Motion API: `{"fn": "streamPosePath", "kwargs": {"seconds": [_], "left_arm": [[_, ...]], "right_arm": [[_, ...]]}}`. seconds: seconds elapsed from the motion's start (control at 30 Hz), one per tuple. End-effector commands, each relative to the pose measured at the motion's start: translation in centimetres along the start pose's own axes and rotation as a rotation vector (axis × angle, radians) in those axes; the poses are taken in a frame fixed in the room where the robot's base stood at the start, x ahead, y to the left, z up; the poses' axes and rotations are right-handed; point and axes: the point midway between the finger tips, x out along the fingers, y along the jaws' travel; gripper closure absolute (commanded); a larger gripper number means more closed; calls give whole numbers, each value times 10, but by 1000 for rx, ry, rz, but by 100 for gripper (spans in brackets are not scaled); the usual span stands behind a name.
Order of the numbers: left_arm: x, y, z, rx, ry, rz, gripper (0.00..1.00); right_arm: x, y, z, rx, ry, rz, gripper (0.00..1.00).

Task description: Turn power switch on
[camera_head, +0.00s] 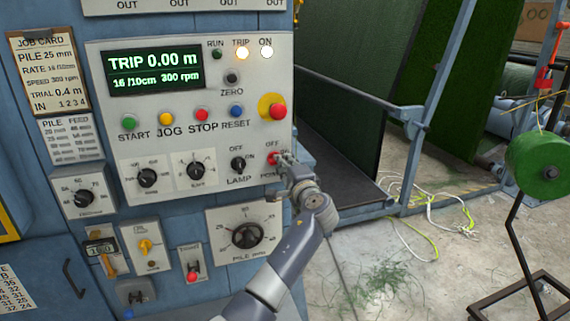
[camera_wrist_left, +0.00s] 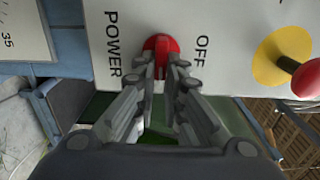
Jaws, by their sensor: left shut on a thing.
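The red power switch (camera_head: 273,158) is a round knob on the white control panel (camera_head: 215,170), with OFF printed above it and POWER below. In the left wrist view the knob (camera_wrist_left: 161,45) has its raised grip bar running up and down the picture, crosswise to the line from POWER to OFF. My left gripper (camera_head: 283,160) is at the knob, its fingers (camera_wrist_left: 162,75) shut on the bar from both sides. The fingers hide part of the knob and its ON label. The ON lamp (camera_head: 265,52) and TRIP lamp (camera_head: 242,53) glow. My right gripper is not in view.
A red stop button on a yellow base (camera_head: 271,107) sticks out just above the switch. The lamp switch (camera_head: 238,164) is close on its left. A blue frame (camera_head: 405,160) and green turf stand at right, with loose cords (camera_head: 430,215) on the floor.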

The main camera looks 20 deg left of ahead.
Motion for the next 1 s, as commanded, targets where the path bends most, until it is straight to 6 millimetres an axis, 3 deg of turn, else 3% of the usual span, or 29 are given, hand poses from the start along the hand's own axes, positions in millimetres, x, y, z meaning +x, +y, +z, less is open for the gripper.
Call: {"fn": "streamPosePath", "kwargs": {"seconds": [0.07, 0.1, 0.17, 0.63, 0.77, 1.0], "left_arm": [[2, -4, 2, 2, -3, -8, 100], [2, -4, 2, 2, -3, -8, 83], [2, -4, 2, 1, -3, -7, 70], [-7, -1, 0, 0, 0, -3, 70], [-23, 0, 0, -1, 1, -3, 70], [-69, 0, 0, -2, 1, -1, 70]], "right_arm": [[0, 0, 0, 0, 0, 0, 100], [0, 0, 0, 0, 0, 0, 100], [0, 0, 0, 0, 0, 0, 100], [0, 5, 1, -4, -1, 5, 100], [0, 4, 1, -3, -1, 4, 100], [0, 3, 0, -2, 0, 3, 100]]}}
